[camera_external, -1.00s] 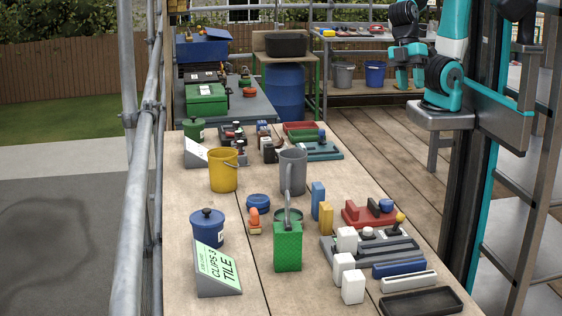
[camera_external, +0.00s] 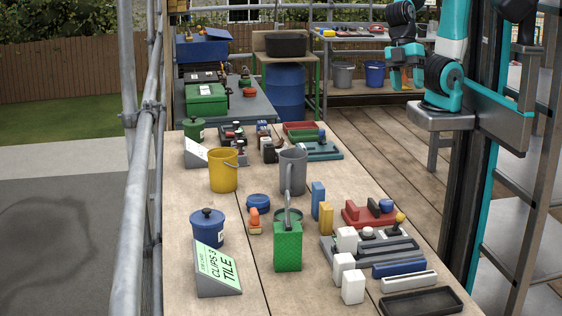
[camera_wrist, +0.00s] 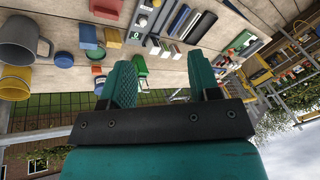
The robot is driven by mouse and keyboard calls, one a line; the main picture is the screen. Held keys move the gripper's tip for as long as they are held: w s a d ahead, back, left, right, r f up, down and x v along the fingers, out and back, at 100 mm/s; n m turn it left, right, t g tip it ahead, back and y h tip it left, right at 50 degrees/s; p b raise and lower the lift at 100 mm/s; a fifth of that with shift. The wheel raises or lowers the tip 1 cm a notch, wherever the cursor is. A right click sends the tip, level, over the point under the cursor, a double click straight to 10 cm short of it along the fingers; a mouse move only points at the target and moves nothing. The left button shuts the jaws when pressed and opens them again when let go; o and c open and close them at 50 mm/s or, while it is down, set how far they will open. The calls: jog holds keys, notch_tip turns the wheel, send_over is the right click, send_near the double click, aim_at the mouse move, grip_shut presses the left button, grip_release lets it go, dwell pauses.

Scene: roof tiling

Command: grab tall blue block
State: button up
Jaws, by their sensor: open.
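The tall blue block (camera_external: 318,200) stands upright on the long wooden bench, just left of a shorter yellow block (camera_external: 326,218). In the wrist view the blue block (camera_wrist: 88,36) shows at the upper left, beside the yellow block (camera_wrist: 113,38). My gripper (camera_external: 406,81) is raised beyond the bench's far right side, well apart from the blue block. In the wrist view my gripper (camera_wrist: 160,82) has its two teal fingers spread, with nothing held between them.
A red tray (camera_external: 368,215) and white blocks (camera_external: 353,287) are to the right. A yellow bucket (camera_external: 223,171) stands left.

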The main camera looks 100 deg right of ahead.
jog(key=w+d+f+n+b, duration=0.3)
jog(key=w+f+n, duration=0.25)
jog(key=w, duration=0.65)
jog(key=n+b, duration=0.3)
jog(key=n, duration=0.2)
send_near(318, 185)
jog(key=p+x, duration=0.2)
jog(key=x, duration=0.4)
jog(key=shift+w+d+f, duration=0.1)
jog(key=shift+w+f, duration=0.05)
jog(key=shift+s+a+p+x, duration=0.1)
jog(key=shift+p+x, duration=0.4)
jog(key=shift+x, duration=0.95)
jog(key=shift+s+a+p+x, duration=0.1)
jog(key=shift+p+x, duration=0.4)
jog(key=shift+x, duration=1)
jog(key=c, duration=1)
